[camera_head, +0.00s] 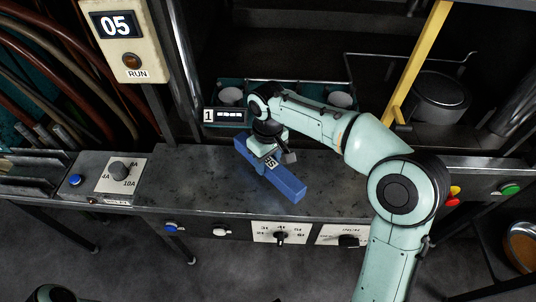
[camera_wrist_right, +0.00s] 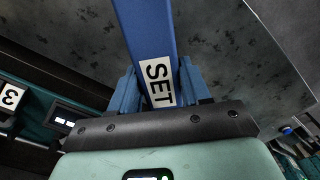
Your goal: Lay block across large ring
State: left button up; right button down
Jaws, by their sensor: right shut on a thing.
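A long blue block (camera_head: 288,184) with a white "SET" label is at the middle of the grey bench. My right gripper (camera_head: 267,157) is shut on it from above, near its middle. In the right wrist view the block (camera_wrist_right: 148,32) runs between the two blue fingers of the gripper (camera_wrist_right: 160,88). I cannot tell whether the block rests on the bench or is held just above it. I cannot make out a large ring for certain in either view. My left gripper is not in view.
The grey bench top (camera_head: 190,195) is clear left of the block. A dial plate (camera_head: 121,175) and a blue button (camera_head: 76,180) are at its left. A teal tray (camera_head: 290,84) with pale round cups stands behind. A yellow post (camera_head: 422,60) rises behind my right arm.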

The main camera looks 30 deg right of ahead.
aim_at(268, 168)
jog(key=shift+f, duration=1.6)
jog(key=shift+f, duration=0.1)
jog(key=c, duration=0.5)
grip_release()
jog(key=shift+s+f, duration=0.1)
jog(key=shift+f, duration=0.05)
